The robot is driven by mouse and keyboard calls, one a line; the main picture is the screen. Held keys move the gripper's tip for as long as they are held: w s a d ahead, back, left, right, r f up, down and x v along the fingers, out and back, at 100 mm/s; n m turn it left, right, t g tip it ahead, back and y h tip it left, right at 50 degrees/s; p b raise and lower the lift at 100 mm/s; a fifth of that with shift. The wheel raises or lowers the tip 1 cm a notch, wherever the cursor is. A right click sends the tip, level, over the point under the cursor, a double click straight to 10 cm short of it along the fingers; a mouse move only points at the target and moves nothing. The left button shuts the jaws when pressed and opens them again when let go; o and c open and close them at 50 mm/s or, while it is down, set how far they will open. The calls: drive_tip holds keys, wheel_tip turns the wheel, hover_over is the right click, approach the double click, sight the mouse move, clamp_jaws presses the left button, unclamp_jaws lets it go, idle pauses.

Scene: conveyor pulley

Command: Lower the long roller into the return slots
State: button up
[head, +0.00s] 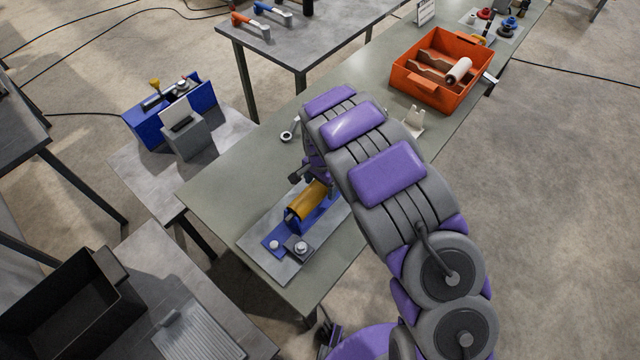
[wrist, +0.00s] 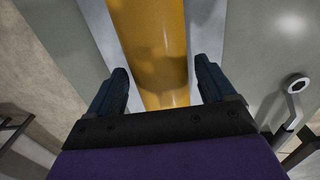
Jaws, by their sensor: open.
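A yellow roller (head: 306,202) lies lengthwise at a blue bracket frame (head: 270,243) on a grey plate near the table's front end. Its near end is at a blue upright; its far end is hidden behind my arm. I cannot tell how it sits in the slots. In the wrist view the roller (wrist: 150,45) runs up between the two dark fingers of my gripper (wrist: 162,80). The fingers are apart, one on each side, with gaps between them and the roller. In the head view my gripper is mostly hidden by my arm.
An orange crate (head: 398,80) on the table holds a pale roller (head: 459,70) and brown parts. A ring-ended wrench (head: 288,134) lies left of my arm and shows in the wrist view (wrist: 292,100). A side table (head: 235,128) holds blue and grey blocks.

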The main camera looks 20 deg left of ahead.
drive_tip(key=shift+r, duration=1)
drive_tip(key=shift+o, duration=0.2)
drive_tip(key=shift+o, duration=1.4)
